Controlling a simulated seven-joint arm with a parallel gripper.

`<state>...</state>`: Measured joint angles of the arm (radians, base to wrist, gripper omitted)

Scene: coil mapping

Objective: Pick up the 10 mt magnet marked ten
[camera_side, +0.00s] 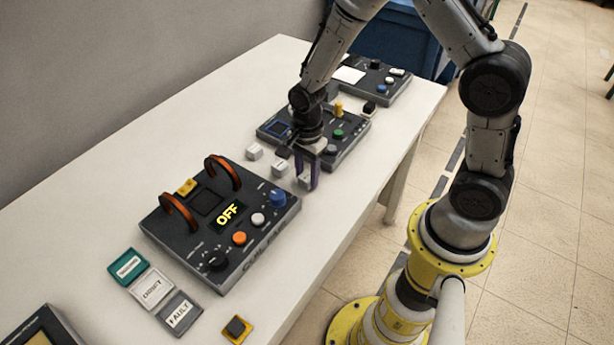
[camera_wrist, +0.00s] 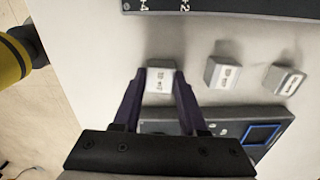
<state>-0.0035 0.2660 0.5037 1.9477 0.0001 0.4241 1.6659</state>
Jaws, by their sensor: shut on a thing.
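My gripper (camera_wrist: 160,75) is shut on a small white-topped magnet block (camera_wrist: 159,81), with one purple finger on each side of it. In the side view my gripper (camera_side: 307,172) points down at the table and the held block (camera_side: 305,179) shows between the fingers, at or close to the tabletop. Two similar blocks stand apart from it in a row: the middle block (camera_wrist: 222,74) and the far block (camera_wrist: 287,79). In the side view these are the middle block (camera_side: 280,168) and the far block (camera_side: 254,151). The printed labels are too small to read surely.
A coil device (camera_side: 217,254) with two orange coils and an "OFF" display stands left of the blocks. Another control box (camera_side: 345,146) is close behind my gripper. Label tiles (camera_side: 152,288) lie at the front left. The white table (camera_side: 340,215) has bare room at its right edge.

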